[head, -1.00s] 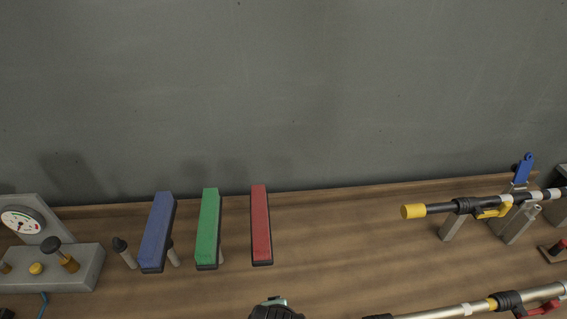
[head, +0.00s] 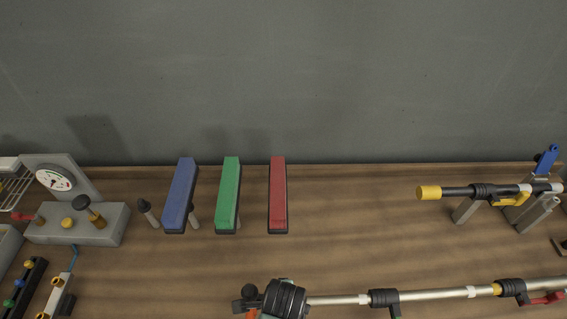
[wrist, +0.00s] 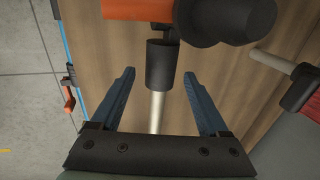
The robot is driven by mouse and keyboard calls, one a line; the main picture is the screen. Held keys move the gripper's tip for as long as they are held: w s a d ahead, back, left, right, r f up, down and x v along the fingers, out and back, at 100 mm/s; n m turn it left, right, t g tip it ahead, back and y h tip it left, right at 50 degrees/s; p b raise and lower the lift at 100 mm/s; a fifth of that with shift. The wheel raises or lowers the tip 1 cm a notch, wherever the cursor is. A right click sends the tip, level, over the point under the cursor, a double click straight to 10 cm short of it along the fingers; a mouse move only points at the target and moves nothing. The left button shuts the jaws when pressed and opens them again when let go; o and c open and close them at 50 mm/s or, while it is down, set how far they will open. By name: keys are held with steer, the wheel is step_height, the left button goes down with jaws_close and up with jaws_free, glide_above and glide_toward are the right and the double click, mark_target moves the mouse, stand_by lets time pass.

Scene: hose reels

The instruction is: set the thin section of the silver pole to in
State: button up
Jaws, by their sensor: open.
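The silver pole (head: 435,295) lies along the front of the bench in the head view. A silver rod (wrist: 157,112), seemingly this pole, runs between the fingers into a dark sleeve (wrist: 161,66).
Blue (head: 180,195), green (head: 228,193) and red (head: 278,193) blocks stand behind the pole. A black pole (head: 458,192) with a yellow tip rests on supports at right. A gauge box (head: 75,222) stands at left. The middle of the bench is clear.

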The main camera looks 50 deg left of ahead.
steer(key=shift+w+a+f, duration=0.1)
steer(key=shift+f, duration=0.4)
jaws_close()
stand_by(1.2)
